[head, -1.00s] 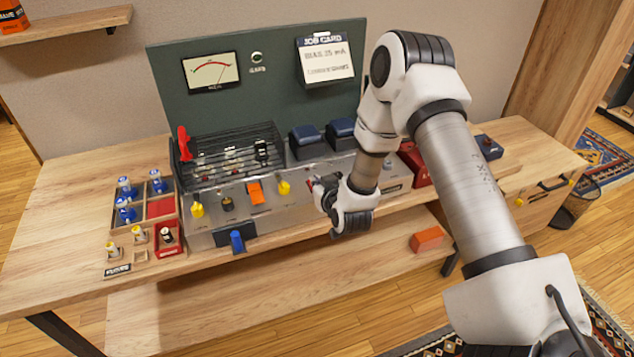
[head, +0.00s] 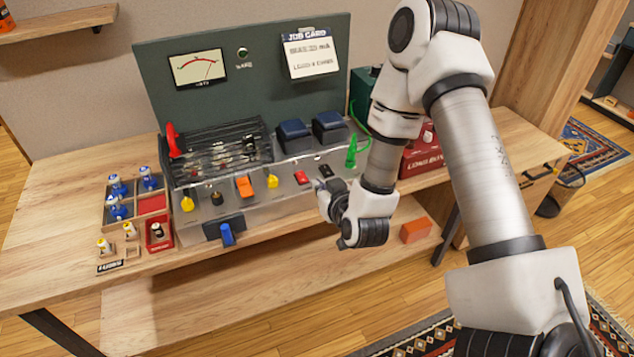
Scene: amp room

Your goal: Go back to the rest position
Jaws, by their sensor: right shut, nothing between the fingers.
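My right arm comes in from the lower right of the head view. Its gripper (head: 324,193) is shut and empty. It hangs in front of the right part of the amp chassis (head: 290,205), near a red switch (head: 302,177) and a black switch (head: 325,170). I cannot tell whether it touches the chassis front. The wrist hides part of the chassis's right end. My left gripper is not in view.
The workbench (head: 60,215) carries a tray of tubes (head: 108,215) at left and a red box (head: 422,155) at right. A green panel (head: 260,75) with a meter stands behind. An orange block (head: 415,230) lies on the lower shelf.

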